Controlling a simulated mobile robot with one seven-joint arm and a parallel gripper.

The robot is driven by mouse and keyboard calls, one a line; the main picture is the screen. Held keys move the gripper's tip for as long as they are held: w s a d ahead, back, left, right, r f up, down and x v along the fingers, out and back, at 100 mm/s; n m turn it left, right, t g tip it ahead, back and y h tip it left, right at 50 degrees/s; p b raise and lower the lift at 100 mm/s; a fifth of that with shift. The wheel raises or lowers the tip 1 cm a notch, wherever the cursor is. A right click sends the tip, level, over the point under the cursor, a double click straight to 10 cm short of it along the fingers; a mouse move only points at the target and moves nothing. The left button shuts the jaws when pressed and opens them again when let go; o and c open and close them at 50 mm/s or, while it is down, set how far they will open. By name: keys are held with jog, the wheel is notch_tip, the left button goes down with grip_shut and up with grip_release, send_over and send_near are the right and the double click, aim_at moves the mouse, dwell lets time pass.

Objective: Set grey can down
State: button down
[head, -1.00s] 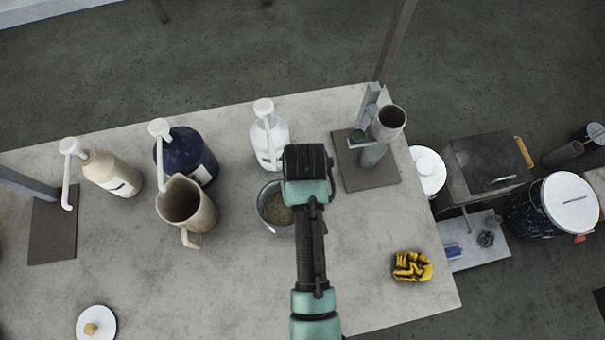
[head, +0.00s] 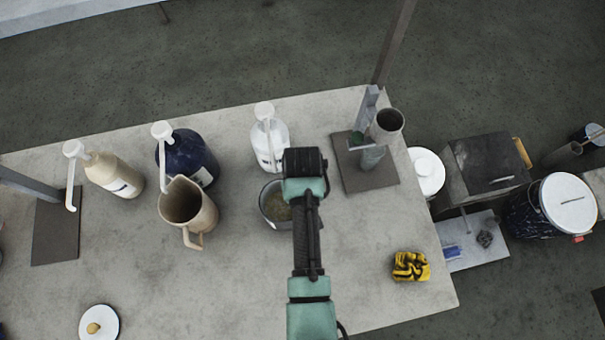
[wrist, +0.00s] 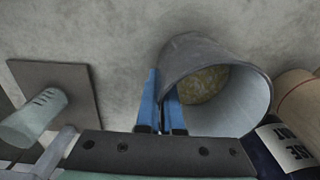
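The grey can (head: 272,222) is an open can with yellowish-green grainy contents. In the head view my arm covers its right side. In the wrist view the can (wrist: 250,115) opens toward the camera and fills the centre right. My gripper (wrist: 161,100) has its two blue fingers on either side of the can's near wall, one outside and one inside at the rim, and looks shut on that wall. In the head view the fingers are hidden under the wrist. I cannot tell whether the can's base touches the grey table (head: 250,300).
Left of the can stand a beige jug (head: 188,212), a dark blue pump bottle (head: 190,155) and a beige pump bottle (head: 112,172). A white pump bottle (head: 268,145) stands behind it. The front table is mostly clear.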

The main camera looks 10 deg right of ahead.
jog(key=c, duration=1.1)
grip_release()
notch_tip(320, 180, up, 12)
jog(key=shift+r+b, duration=0.1)
jog(key=shift+b, duration=0.2)
